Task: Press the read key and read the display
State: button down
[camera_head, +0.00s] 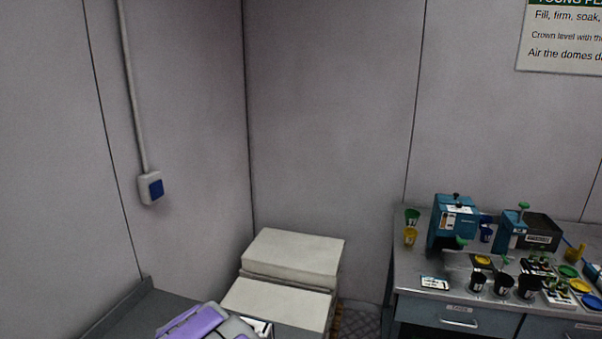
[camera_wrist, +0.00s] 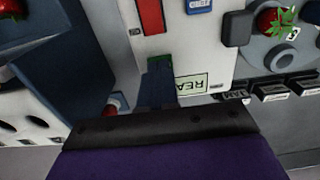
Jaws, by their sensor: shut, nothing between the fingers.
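In the wrist view, my gripper (camera_wrist: 158,70) reaches up from the purple and black wrist, its dark fingers together and empty. The fingertips lie over or right at a small green key (camera_wrist: 160,60) on a white panel (camera_wrist: 185,50); I cannot tell whether they touch. A label (camera_wrist: 192,85) beginning "REA" is beside the fingers, partly hidden. A red strip (camera_wrist: 150,15), perhaps the display, is above the key; no digits are readable. In the head view, neither the key nor the fingers can be made out.
In the wrist view, a red berry (camera_wrist: 268,20) sits on a round grey part at the right, near dark labelled tabs (camera_wrist: 270,91). A dark blue block (camera_wrist: 60,60) stands at left.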

jog(key=shift+f, duration=0.35)
notch_tip(320, 180, up, 8)
jog(key=p, duration=0.2)
dwell(1.0)
